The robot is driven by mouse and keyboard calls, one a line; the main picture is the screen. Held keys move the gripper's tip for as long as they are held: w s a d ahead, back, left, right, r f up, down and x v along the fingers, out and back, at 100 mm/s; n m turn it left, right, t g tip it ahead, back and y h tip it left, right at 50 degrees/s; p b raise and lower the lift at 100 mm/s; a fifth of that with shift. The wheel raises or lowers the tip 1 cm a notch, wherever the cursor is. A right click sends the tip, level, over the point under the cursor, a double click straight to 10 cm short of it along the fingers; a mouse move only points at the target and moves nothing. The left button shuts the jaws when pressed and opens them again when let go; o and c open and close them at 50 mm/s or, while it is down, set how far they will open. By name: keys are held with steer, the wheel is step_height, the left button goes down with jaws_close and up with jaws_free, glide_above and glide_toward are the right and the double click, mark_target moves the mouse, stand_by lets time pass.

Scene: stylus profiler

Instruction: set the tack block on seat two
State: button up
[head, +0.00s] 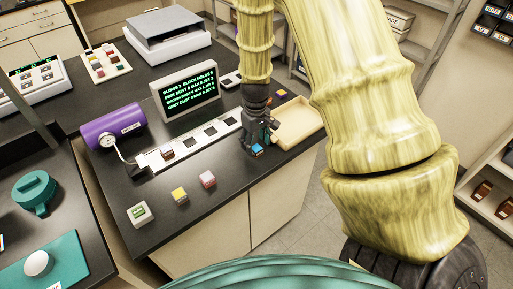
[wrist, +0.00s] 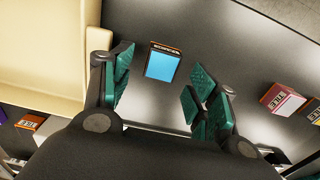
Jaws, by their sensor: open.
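My gripper (head: 258,140) is low over the front right of the black bench. A blue-topped block (head: 257,151) lies just below it. In the wrist view, the teal finger pads of my gripper (wrist: 160,90) are spread apart with nothing between their tips, and the blue-topped block (wrist: 161,64) lies on the bench beyond them, clear of both. Its side label is too small to read, so I cannot tell which block is the tack block. The white strip of seats (head: 182,151) runs along the bench. A reddish block (head: 167,154) sits near its left end; several dark seats look empty.
Pink (head: 207,179), yellow (head: 180,195) and green-marked (head: 140,213) blocks stand along the bench's front. A tan tray (head: 304,126) is right of my gripper. A screen (head: 188,90) and a purple cylinder (head: 113,126) with a gauge stand behind and left of the strip.

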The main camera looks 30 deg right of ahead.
steer(key=shift+f, duration=1.2)
steer(key=c, duration=1)
steer(key=shift+r, duration=0.15)
steer(key=shift+r, duration=0.5)
steer(key=shift+r+b, duration=0.75)
steer(key=shift+r, duration=0.2)
steer(key=s+d+b, duration=0.1)
steer(key=s, duration=0.4)
steer(key=s+d+r+b, duration=0.1)
steer(key=s+b, duration=0.1)
steer(key=s, duration=0.3)
steer(key=s+d+r+b, duration=0.1)
steer(key=s+b, duration=0.1)
steer(key=s, duration=0.3)
steer(key=shift+s+d, duration=0.3)
steer(key=shift+d, duration=0.1)
